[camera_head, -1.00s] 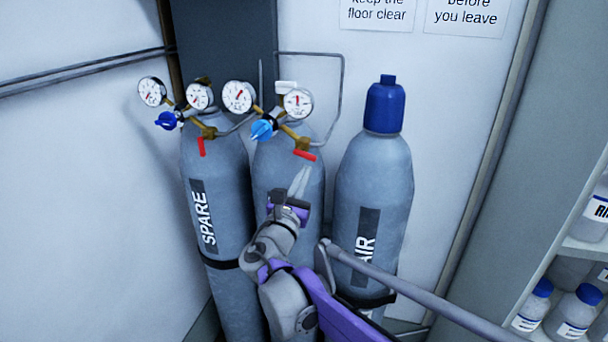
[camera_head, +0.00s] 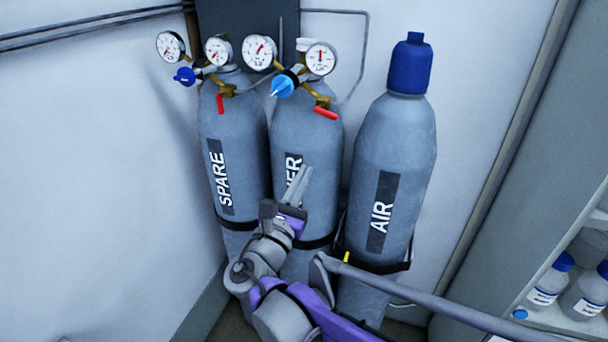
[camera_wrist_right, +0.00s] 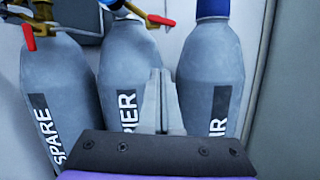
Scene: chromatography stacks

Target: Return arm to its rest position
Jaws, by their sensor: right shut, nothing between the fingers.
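My right gripper (camera_head: 298,186) is shut and empty, its fingers pointing up in front of the middle gas cylinder (camera_head: 305,130), and it covers part of that label. In the right wrist view the closed fingers (camera_wrist_right: 160,100) stand before the gap between the middle cylinder and the AIR cylinder (camera_wrist_right: 213,75). Whether they touch anything cannot be told. My right arm comes up from the bottom of the head view. My left gripper is not in view.
The SPARE cylinder (camera_head: 233,130) stands left and the AIR cylinder (camera_head: 397,150) right, capped blue. Regulators with gauges (camera_head: 320,59) and red levers (camera_head: 326,113) sit on the left two. Straps (camera_head: 378,266) hold the cylinders. A shelf with bottles (camera_head: 548,282) is at right.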

